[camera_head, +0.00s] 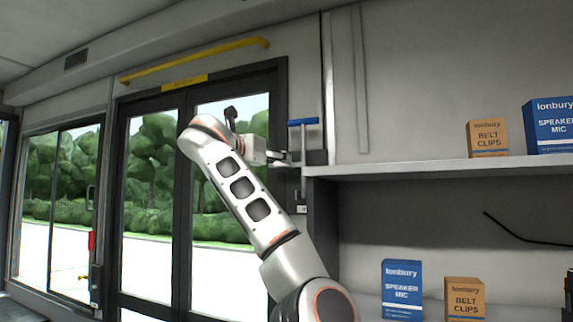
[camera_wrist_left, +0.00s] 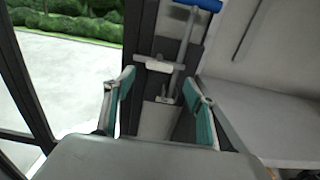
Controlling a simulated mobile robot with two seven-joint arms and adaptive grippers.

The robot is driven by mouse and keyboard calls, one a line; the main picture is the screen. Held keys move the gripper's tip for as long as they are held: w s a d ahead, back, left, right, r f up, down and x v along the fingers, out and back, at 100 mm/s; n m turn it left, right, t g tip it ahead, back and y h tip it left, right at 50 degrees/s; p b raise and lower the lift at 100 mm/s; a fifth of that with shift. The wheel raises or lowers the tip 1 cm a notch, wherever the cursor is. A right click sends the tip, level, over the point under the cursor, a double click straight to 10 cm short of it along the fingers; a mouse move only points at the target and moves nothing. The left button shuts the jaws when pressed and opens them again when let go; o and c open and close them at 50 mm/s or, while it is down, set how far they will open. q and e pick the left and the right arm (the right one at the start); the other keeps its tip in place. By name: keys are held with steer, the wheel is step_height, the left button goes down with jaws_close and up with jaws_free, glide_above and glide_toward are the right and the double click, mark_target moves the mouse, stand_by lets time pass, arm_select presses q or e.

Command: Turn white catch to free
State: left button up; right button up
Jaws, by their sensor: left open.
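A small white bar (camera_wrist_left: 152,64), which looks like the white catch, lies crosswise beside a grey upright rod on the dark door post in the left wrist view. The rod is topped by a blue handle (camera_wrist_left: 203,4), which also shows in the head view (camera_head: 303,121). My left gripper (camera_wrist_left: 160,82) is open, its teal-padded fingers to either side below the white bar, with nothing gripped. In the head view my left gripper (camera_head: 285,158) is at the post just below the blue handle, and the catch cannot be made out there. My right gripper is not in view.
A shelf (camera_head: 430,168) juts out right of the post, holding a belt clips box (camera_head: 487,138) and a speaker mic box (camera_head: 550,128). More boxes stand below. A glass door (camera_head: 150,200) is on the left, with a yellow rail (camera_head: 200,58) above.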

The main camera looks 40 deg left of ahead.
arm_select(q)
steer(key=p+x, duration=0.2)
steer(key=x, duration=0.4)
steer(key=shift+w, duration=0.2)
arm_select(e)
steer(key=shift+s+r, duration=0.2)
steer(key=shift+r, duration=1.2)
arm_select(q)
steer(key=shift+c, duration=0.5)
steer(key=shift+r, duration=0.1)
steer(key=c, duration=1)
steer(key=shift+c, duration=0.2)
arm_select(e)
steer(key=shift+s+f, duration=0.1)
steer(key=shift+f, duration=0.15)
